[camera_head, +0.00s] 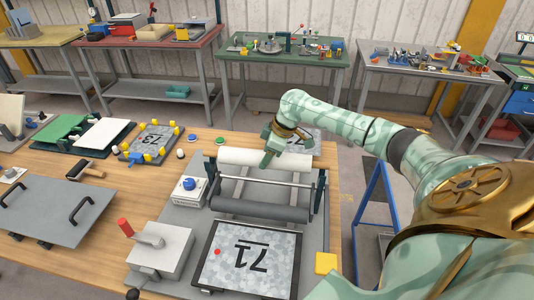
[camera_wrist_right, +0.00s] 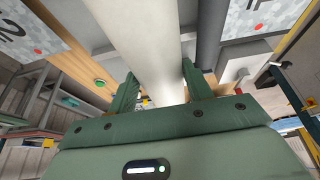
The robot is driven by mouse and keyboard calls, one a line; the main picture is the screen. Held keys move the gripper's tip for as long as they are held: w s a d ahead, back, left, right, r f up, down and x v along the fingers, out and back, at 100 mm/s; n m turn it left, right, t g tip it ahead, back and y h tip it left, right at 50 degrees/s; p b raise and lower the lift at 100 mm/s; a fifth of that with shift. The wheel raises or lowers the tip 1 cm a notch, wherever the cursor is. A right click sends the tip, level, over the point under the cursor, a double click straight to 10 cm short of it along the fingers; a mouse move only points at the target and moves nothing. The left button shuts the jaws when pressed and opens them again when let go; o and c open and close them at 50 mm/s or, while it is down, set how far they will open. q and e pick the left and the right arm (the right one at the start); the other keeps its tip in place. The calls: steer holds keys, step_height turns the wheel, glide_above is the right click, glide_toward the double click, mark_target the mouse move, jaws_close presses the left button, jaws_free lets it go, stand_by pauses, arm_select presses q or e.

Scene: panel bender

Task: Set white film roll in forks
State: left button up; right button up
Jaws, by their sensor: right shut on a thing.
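The white film roll (camera_head: 240,157) lies level across the far end of the panel bender's frame, and runs between my fingers in the right wrist view (camera_wrist_right: 140,40). My right gripper (camera_head: 272,150) reaches it from above and is shut on it near its middle, with one finger (camera_wrist_right: 130,88) on each side. I cannot tell whether the ends rest in the forks. A dark grey roller (camera_head: 260,210) lies nearer, parallel to the roll. My left gripper is out of view.
A plate marked 71 (camera_head: 245,260) lies in front of the rollers. A grey block with a red-handled lever (camera_head: 160,252) and a box with a blue knob (camera_head: 188,190) stand to the left. A green button (camera_head: 220,140) is behind. A yellow block (camera_head: 326,263) is at right.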

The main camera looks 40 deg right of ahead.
steer(key=shift+f, duration=0.15)
steer(key=shift+f+b, duration=0.3)
steer(key=shift+f, duration=0.65)
steer(key=shift+r, duration=0.1)
steer(key=shift+p, duration=0.55)
steer(key=shift+f+b, duration=0.4)
steer(key=shift+f, duration=0.6)
stand_by(1.1)
steer(key=o, duration=1.2)
steer(key=p+v, duration=0.2)
steer(key=v, duration=1.4)
